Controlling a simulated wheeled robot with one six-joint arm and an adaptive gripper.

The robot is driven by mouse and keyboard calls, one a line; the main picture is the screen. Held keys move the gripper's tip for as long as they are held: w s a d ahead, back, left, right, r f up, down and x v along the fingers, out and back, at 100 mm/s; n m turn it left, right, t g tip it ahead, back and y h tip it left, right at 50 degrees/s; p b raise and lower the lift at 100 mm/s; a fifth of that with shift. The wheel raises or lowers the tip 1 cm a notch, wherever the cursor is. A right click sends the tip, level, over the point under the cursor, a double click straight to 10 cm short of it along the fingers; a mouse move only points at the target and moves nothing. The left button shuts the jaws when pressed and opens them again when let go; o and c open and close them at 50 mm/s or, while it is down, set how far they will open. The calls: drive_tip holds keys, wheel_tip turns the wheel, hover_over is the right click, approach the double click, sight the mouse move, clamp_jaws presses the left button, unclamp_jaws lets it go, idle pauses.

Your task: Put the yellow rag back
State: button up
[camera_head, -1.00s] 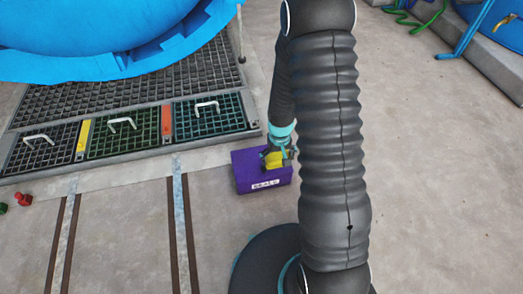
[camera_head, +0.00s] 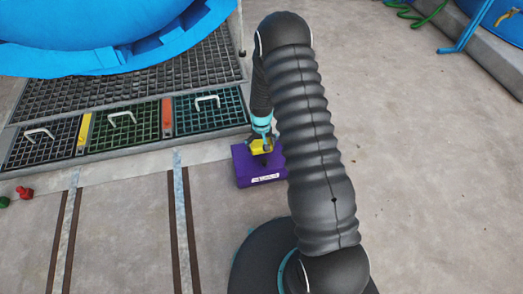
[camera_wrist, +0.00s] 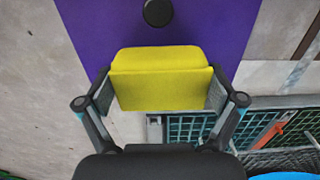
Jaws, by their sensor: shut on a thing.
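The yellow rag (camera_head: 261,147) is a folded, soft-edged block. My gripper (camera_wrist: 160,92) is shut on it, with one finger at each side in the wrist view, where the rag (camera_wrist: 160,72) fills the space between them. The purple box (camera_head: 262,172) with a white label on its front stands on the floor. My gripper, seen in the head view (camera_head: 261,141), is over the back part of the box. In the wrist view the purple top (camera_wrist: 90,25) lies behind the rag, with a black round knob (camera_wrist: 158,12). I cannot tell whether the rag touches the box.
Floor grates with white handles (camera_head: 207,98) lie left of the box, with yellow (camera_head: 84,132) and orange (camera_head: 167,117) strips between them. A large blue vessel (camera_head: 90,40) is above them. A red object (camera_head: 25,192) lies far left. The floor at right is clear.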

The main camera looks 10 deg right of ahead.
sight(261, 151)
drive_tip(key=shift+f, duration=1.8)
drive_tip(key=shift+f, duration=0.1)
drive_tip(key=o, duration=0.9)
drive_tip(key=shift+c, duration=0.2)
